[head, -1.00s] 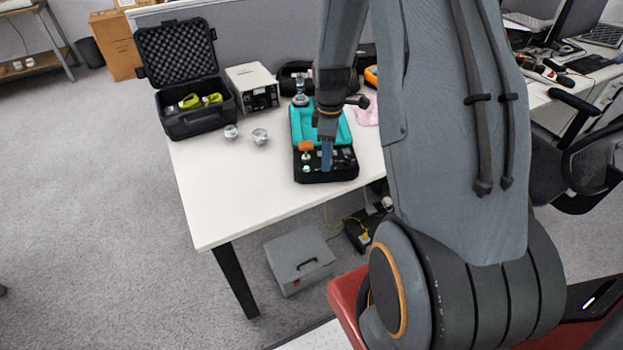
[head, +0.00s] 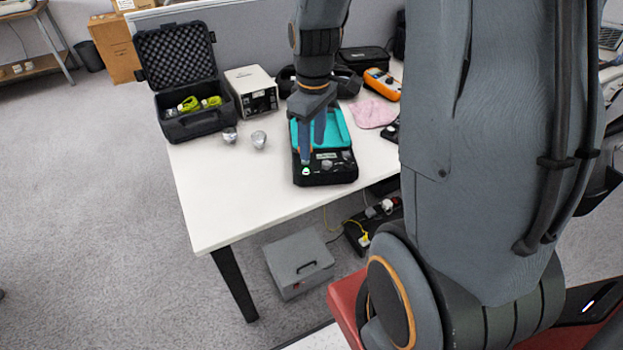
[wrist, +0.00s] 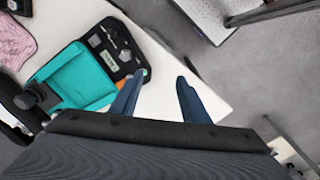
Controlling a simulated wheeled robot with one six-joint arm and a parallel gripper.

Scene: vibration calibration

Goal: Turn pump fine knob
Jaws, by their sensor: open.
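The pump (head: 325,172) sits near the table's front edge, with a teal tray (head: 338,128) behind a black control panel. The panel has a small display (head: 326,156) and several small knobs; I cannot tell which is the fine knob. In the wrist view the pump (wrist: 112,42) lies left of the fingers. My gripper (head: 312,152) is open and empty, pointing down over the panel's left part. One finger hides some of the panel's left side in the head view. My gripper also shows in the wrist view (wrist: 160,76), one fingertip near an orange part at the panel's edge.
Two metal pieces (head: 259,140) stand left of the pump. Behind are an open black case (head: 185,128), a white instrument box (head: 248,80) and an orange meter (head: 382,84). A pink cloth (head: 372,113) lies to the right. The table's front left (head: 225,200) is clear.

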